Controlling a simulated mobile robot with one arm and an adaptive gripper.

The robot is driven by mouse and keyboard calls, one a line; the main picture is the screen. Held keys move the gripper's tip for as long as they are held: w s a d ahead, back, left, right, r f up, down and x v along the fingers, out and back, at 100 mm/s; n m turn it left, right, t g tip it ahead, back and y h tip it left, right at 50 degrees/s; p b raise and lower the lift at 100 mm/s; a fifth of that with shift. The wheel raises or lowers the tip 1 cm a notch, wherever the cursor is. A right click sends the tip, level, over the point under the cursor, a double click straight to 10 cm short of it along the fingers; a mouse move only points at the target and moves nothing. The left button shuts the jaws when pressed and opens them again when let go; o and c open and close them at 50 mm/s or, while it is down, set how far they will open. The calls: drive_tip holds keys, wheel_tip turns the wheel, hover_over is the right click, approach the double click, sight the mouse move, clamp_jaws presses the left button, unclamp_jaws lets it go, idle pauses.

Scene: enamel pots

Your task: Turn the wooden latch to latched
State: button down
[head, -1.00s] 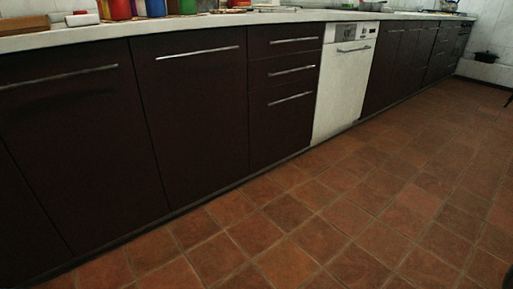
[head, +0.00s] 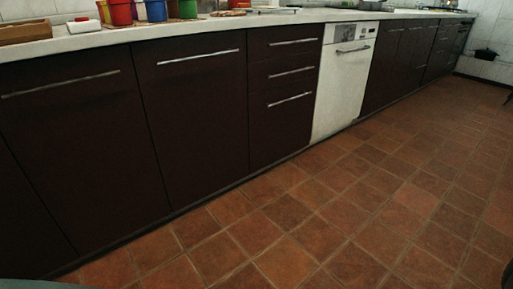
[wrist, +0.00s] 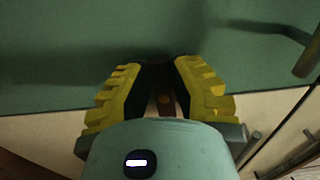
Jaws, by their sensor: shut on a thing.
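In the wrist view, my gripper (wrist: 158,70) has its two yellow ridged fingers on either side of a narrow brown piece, the wooden latch (wrist: 166,103). A small round lighter spot shows on it. The fingers are shut on the latch, and its upper part is lost in dark shadow between them. My gripper's pale green body covers what lies below. The latch's exact angle is hard to tell. Neither the latch nor my gripper can be made out in the head view.
The wrist view shows a green panel (wrist: 60,50) above a cream strip (wrist: 40,130), with a dark handle (wrist: 308,55) at right. In the head view, dark cabinets (head: 200,130) and a white dishwasher (head: 343,85) line the wall; colourful pots (head: 121,12) stand on the counter. The tiled floor (head: 330,220) is clear.

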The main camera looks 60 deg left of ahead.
drive_tip(key=shift+f, duration=0.1)
drive_tip(key=c, duration=0.8)
unclamp_jaws()
drive_tip(key=shift+a, duration=0.1)
drive_tip(key=a, duration=1.1)
drive_tip(key=shift+s+a, duration=0.4)
